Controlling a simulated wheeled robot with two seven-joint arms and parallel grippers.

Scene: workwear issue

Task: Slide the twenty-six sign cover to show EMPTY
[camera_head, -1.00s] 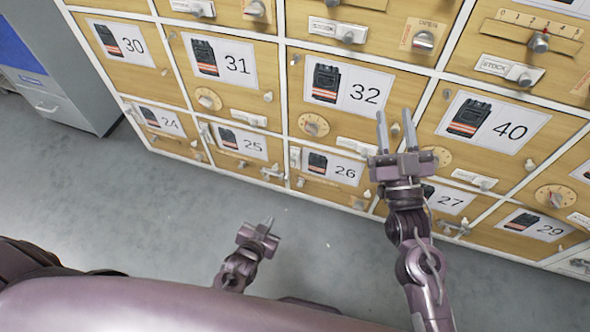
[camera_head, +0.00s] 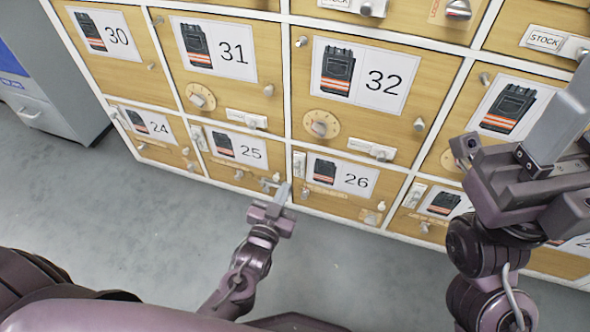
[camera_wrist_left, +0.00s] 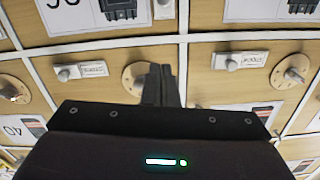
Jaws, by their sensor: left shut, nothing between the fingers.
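The compartment 26 door (camera_head: 335,205) is low in the wooden cabinet, with a number card (camera_head: 342,177) showing a dark jacket. A narrow white upright fitting (camera_head: 299,165) is at its upper left. A small pale fitting with a knob (camera_head: 372,217) is at its lower right. I cannot read any word on either, so I cannot tell which is the sign cover. My left gripper (camera_head: 282,194) is shut and empty, in front of door 26's lower left corner. Its dark fingers (camera_wrist_left: 160,85) are together in the left wrist view. My right gripper (camera_head: 565,110) is at the right, partly cut off.
Door 32 (camera_head: 408,118) above has a dial (camera_head: 320,124) and a white sign with a knob (camera_head: 371,150). Door 25 (camera_head: 228,172) is to the left, with a lever handle close to my left fingers. Grey floor (camera_head: 130,230) is clear in front. A grey cabinet (camera_head: 70,90) stands at left.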

